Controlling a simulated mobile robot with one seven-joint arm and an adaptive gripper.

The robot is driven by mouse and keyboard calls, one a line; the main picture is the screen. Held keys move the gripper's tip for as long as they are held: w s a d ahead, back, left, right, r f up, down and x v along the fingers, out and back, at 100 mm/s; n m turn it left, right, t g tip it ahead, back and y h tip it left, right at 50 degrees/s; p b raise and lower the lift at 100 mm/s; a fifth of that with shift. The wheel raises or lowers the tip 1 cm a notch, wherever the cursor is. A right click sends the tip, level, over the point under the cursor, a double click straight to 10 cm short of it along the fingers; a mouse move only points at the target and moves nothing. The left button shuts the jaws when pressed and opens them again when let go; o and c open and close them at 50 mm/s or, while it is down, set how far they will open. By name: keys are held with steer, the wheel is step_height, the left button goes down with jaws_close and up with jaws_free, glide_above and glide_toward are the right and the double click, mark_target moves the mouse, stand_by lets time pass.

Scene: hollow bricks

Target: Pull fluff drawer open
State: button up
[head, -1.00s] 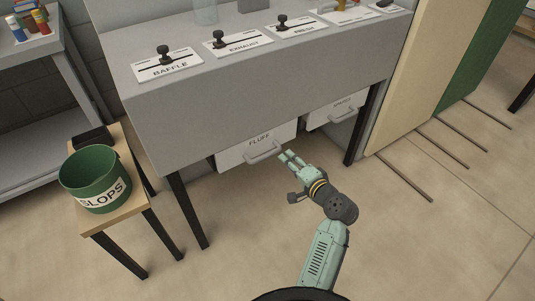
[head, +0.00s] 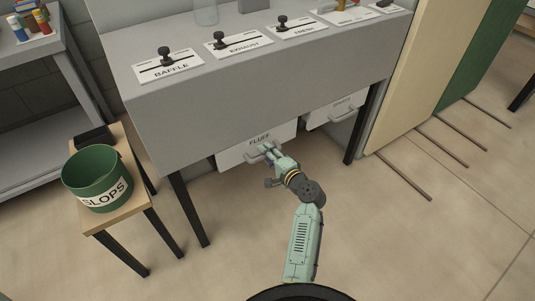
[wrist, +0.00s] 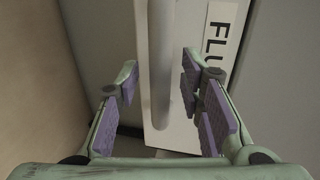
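The fluff drawer (head: 232,155) is a white front labelled FLUFF, hanging under the grey bench at its left part. It looks shut or nearly so. Its grey bar handle (head: 255,155) sticks out from the front. My gripper (head: 268,152) is at the handle's right part in the head view. In the wrist view my open gripper (wrist: 160,100) has its purple-padded fingers on either side of the handle (wrist: 161,60), with gaps on both sides. The label (wrist: 218,40) shows beside the right finger. The far end of the handle is out of the wrist view.
A second drawer (head: 335,112) with a handle hangs to the right. Bench legs (head: 188,208) stand at left and right. A green SLOPS bucket (head: 92,180) stands on a small wooden table (head: 125,212) at left. The floor (head: 400,240) in front is clear.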

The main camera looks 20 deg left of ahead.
steer(key=shift+a, duration=0.1)
steer(key=shift+c, duration=0.6)
jaws_close()
stand_by(0.3)
